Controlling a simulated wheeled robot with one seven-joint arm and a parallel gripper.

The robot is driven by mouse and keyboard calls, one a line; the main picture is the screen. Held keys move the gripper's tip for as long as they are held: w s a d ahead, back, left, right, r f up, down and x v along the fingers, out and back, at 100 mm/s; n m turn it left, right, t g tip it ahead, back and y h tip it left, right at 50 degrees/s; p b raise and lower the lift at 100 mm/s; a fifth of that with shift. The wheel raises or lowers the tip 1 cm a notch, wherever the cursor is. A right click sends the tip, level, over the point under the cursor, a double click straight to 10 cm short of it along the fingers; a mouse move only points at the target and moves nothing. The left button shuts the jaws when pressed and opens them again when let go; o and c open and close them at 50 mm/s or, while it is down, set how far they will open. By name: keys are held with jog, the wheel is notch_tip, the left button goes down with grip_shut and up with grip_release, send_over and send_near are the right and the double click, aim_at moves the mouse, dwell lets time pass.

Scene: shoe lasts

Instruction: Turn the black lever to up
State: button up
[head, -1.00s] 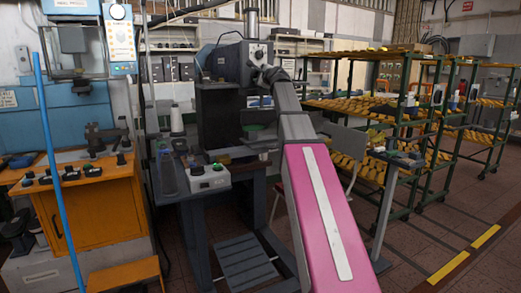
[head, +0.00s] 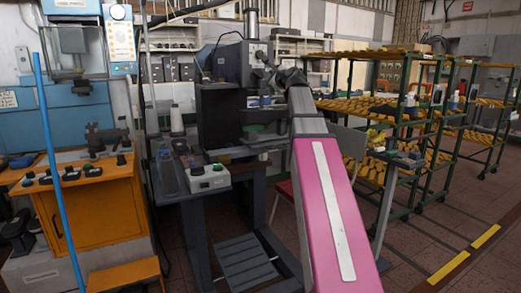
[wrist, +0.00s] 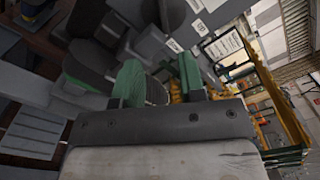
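The grey machine (head: 228,62) with a black column (head: 222,115) stands in the middle of the head view. I cannot surely pick out the black lever in either view. My gripper is at the far end of my arm, close in front of the machine's upper part; its fingers are too small or hidden to make out in the head view. In the wrist view my gripper (wrist: 158,80) shows two green fingertips set apart, with no held object visible between them. Dark rounded machine parts (wrist: 92,62) lie beyond and left of the fingers.
A control box (head: 208,178) with buttons sits at the machine's front. An orange cabinet (head: 95,210) and a blue pole (head: 57,170) are at left. Green racks (head: 437,105) with yellow shoe lasts stand at right. Floor is open at lower right.

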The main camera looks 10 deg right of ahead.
jog(key=a+f+n+g, duration=0.1)
jog(key=f+n+g, duration=0.1)
jog(key=f, duration=0.8)
jog(key=s+a+f+n+g, duration=0.1)
jog(key=a+f+n+g, duration=0.1)
jog(key=f, duration=0.8)
jog(key=a+f+n+g, duration=0.2)
jog(key=f+n, duration=0.2)
jog(key=f, duration=0.6)
jog(key=shift+s+h, duration=0.3)
jog(key=m+t, duration=0.6)
jog(key=m, duration=0.2)
send_near(258, 76)
jog(key=x, duration=1)
jog(key=shift+d+r, duration=0.1)
jog(key=shift+d, duration=0.1)
grip_shut()
